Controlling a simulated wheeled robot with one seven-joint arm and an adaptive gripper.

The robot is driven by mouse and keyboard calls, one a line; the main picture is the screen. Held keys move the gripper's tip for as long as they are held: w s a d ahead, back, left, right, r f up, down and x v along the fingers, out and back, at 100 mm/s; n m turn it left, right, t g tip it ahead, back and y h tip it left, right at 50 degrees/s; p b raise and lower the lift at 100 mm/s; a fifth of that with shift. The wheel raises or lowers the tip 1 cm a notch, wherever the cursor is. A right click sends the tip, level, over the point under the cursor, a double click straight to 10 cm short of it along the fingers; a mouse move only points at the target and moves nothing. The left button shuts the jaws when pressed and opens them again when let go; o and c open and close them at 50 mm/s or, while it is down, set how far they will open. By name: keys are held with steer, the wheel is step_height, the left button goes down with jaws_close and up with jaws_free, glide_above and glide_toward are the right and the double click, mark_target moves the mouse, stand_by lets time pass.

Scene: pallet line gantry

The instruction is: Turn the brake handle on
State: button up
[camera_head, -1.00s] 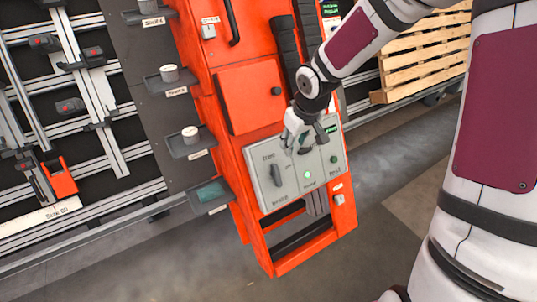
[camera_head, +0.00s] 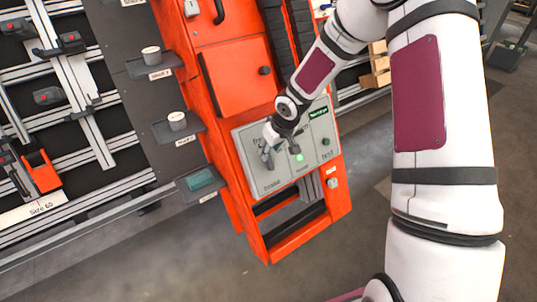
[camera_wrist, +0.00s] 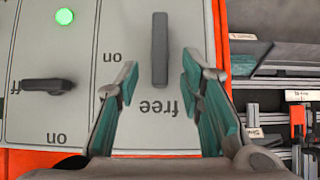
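The brake handle (camera_wrist: 160,50) is a dark grey bar on a light grey control panel (camera_head: 250,175). In the wrist view it is in line with the upside-down word "free"; the word "on" is to its left. In the head view the handle is largely hidden by my gripper (camera_head: 268,146), which is at the panel's left part. In the wrist view my gripper (camera_wrist: 160,80) is open, its teal-padded fingers on either side of the handle's lower end. A gap shows on both sides; I cannot tell the depth between fingertips and handle.
A second dark handle (camera_wrist: 48,86), between "off" and "on" labels, and a lit green lamp (camera_wrist: 64,16) are beside the brake handle. The panel sits on an orange cabinet (camera_head: 240,80). Small shelves (camera_head: 190,135) with cups stand left of it.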

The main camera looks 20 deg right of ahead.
steer(key=shift+x, duration=1.3)
steer(key=shift+c, duration=0.6)
jaws_close()
